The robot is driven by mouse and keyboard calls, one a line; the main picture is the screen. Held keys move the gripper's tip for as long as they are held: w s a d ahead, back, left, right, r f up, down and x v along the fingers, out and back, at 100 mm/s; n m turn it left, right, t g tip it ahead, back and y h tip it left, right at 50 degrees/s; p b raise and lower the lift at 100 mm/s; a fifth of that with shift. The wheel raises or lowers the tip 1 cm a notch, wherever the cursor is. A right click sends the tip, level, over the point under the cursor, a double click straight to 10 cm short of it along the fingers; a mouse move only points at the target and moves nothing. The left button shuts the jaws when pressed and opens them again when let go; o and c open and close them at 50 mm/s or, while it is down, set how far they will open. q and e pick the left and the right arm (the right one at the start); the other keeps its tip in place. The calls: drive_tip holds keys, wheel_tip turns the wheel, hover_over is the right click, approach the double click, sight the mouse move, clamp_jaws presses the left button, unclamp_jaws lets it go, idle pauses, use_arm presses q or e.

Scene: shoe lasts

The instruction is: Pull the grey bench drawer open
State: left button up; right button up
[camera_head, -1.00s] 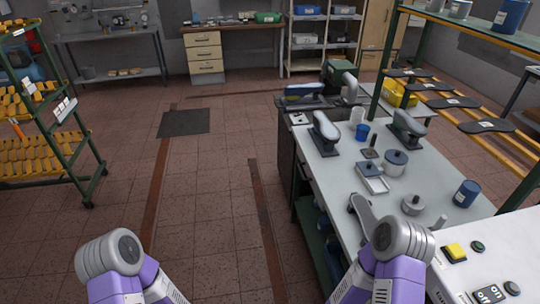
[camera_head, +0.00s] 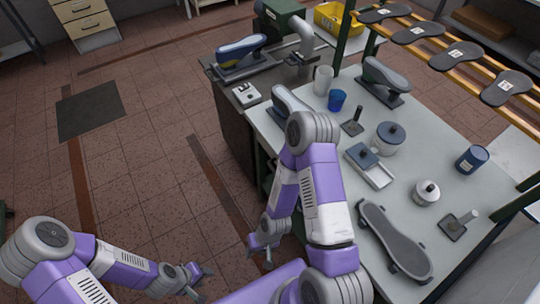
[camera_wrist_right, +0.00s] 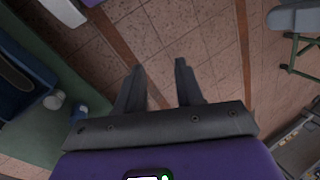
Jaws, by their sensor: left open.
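The bench (camera_head: 440,150) has a pale grey top and stands along the right of the head view. A grey drawer front cannot be made out in either view; the bench's front side is partly hidden behind my right arm. My right gripper (camera_head: 262,254) hangs low beside the bench's front edge, pointing down and away from the top. In the right wrist view its two fingers (camera_wrist_right: 160,68) are apart with only floor between them. My left gripper (camera_head: 203,282) is open and empty over the floor, to the left of the right one.
Shoe lasts, a blue cup (camera_head: 337,100), pots and a grey last board (camera_head: 394,241) stand on the bench top. A dark cabinet (camera_head: 234,106) adjoins its far end. A green lower shelf (camera_wrist_right: 60,145) shows in the wrist view.

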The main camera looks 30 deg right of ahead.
sight(275, 171)
drive_tip(key=w+d+f+n+g+h+b, duration=0.45)
drive_tip(key=d+f+h+b, duration=0.4)
drive_tip(key=f, duration=0.25)
drive_tip(key=w+d+r+m+t+h+b, duration=0.1)
drive_tip(key=w+d+r+t+h+b, duration=0.2)
drive_tip(key=w+r+h, duration=0.55)
drive_tip(key=w+d+r+t+h+b, duration=0.25)
drive_tip(key=w+r, duration=0.35)
drive_tip(key=w, duration=0.5)
drive_tip(key=x, duration=0.3)
drive_tip(key=b+x, duration=0.1)
drive_tip(key=x, duration=0.2)
drive_tip(key=shift+s+d+f, duration=0.2)
drive_tip(key=shift+c, duration=0.3)
